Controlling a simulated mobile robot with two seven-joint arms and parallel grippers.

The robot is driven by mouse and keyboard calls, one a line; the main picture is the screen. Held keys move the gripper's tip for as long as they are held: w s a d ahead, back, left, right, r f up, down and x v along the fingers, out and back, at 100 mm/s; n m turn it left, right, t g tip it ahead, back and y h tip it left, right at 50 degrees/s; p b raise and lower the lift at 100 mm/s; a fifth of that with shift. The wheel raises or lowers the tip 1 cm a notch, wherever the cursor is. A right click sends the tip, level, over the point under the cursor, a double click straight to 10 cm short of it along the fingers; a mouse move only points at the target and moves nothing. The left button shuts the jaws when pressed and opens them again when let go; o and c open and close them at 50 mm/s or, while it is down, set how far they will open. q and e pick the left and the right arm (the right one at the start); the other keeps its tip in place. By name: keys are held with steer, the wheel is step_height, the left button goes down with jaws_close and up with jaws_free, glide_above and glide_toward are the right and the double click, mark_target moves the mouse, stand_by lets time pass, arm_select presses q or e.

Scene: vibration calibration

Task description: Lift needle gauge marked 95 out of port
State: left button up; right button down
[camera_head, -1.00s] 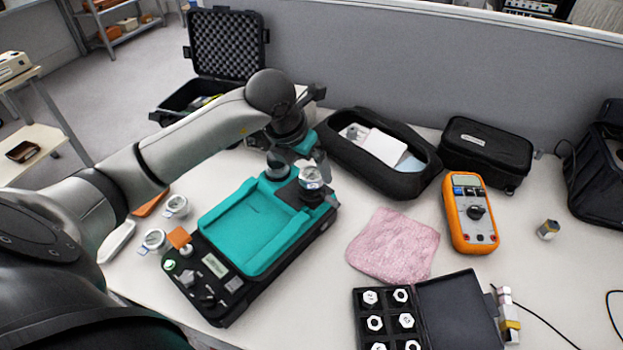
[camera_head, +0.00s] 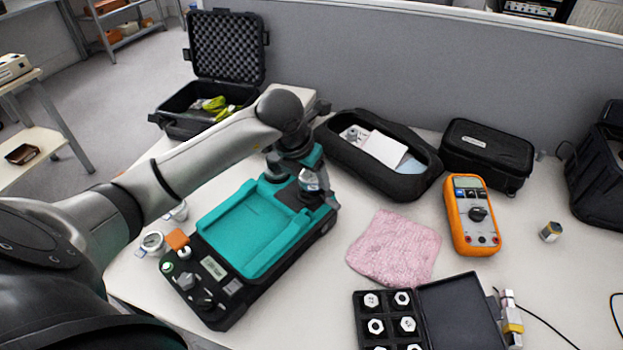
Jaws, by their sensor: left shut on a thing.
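The teal-and-black calibration unit (camera_head: 245,228) stands on the table at the centre left. A small silver-and-white gauge (camera_head: 311,182) is at the port block on its back right corner. My left gripper (camera_head: 305,172) reaches in from behind and is shut on this gauge. The fingers are small and partly hidden by the wrist. I cannot read the gauge's number or tell whether its stem is clear of the port. Another round gauge (camera_head: 153,241) lies on the table left of the unit. One more, behind it, is partly covered by my arm. My right gripper is not in view.
A pink cloth (camera_head: 394,249), an orange multimeter (camera_head: 471,216) and an open black case of white hex fittings (camera_head: 364,325) lie to the right. A black pouch (camera_head: 425,183) stands close behind the unit. An open hard case (camera_head: 180,125) is at the back left.

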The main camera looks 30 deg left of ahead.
mark_target(311, 174)
arm_select(q)
steer(key=c, duration=0.7)
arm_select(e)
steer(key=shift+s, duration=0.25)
arm_select(q)
steer(key=shift+r, duration=0.1)
